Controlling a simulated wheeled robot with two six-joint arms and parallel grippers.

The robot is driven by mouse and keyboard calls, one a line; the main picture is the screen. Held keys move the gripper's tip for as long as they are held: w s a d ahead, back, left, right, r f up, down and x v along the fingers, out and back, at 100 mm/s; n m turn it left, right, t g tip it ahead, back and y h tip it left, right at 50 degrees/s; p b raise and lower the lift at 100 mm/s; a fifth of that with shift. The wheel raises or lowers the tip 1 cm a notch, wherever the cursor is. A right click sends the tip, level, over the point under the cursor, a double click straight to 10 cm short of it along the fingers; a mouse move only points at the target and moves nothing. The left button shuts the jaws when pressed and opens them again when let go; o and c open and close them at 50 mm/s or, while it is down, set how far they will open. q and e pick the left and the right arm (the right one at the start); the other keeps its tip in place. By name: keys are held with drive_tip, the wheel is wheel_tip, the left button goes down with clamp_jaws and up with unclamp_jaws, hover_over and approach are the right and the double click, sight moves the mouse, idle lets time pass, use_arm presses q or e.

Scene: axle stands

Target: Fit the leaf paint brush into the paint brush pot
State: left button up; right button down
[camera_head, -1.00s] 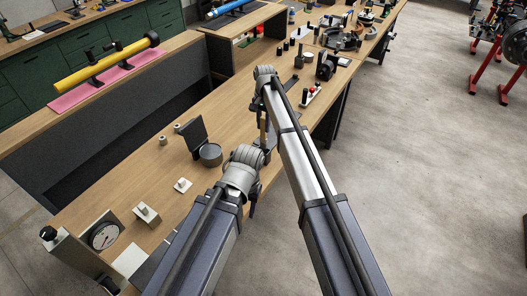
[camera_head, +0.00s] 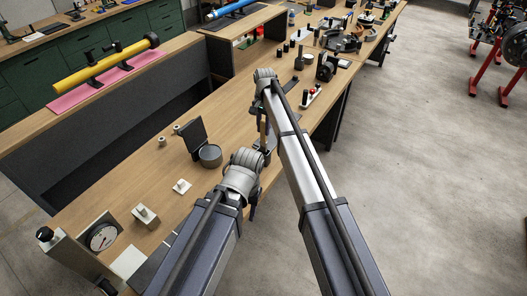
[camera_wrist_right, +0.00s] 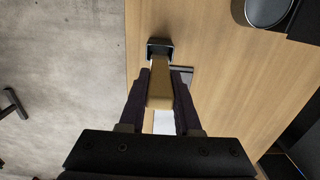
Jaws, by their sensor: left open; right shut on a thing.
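My right gripper (camera_wrist_right: 160,100) is shut on the paint brush (camera_wrist_right: 160,88), whose tan wooden body shows between the dark fingers in the right wrist view. A small dark square pot (camera_wrist_right: 153,43), apparently the paint brush pot, lies beyond it, near the bench edge. The brush's far end overlaps the pot's opening in this view; I cannot tell how deep it is. In the head view the brush (camera_head: 263,132) shows as a thin tan upright strip below my right wrist. My left gripper (camera_head: 252,212) is open, low by the bench's front edge, mostly hidden behind its wrist.
A round grey tin (camera_head: 210,156) and a dark upright panel (camera_head: 192,136) stand left of the grippers. A small white block (camera_head: 182,186) and a dial gauge (camera_head: 103,236) are nearer. A red-knobbed fixture (camera_head: 311,95) stands farther along. Open floor lies right of the bench.

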sight(263, 141)
drive_tip(key=shift+f+b, duration=3.25)
drive_tip(key=shift+f, duration=0.3)
drive_tip(key=shift+c, duration=1)
unclamp_jaws()
drive_tip(key=shift+r, duration=0.1)
wheel_tip(263, 141, up, 8)
drive_tip(key=p, duration=0.8)
drive_tip(key=shift+w, duration=0.1)
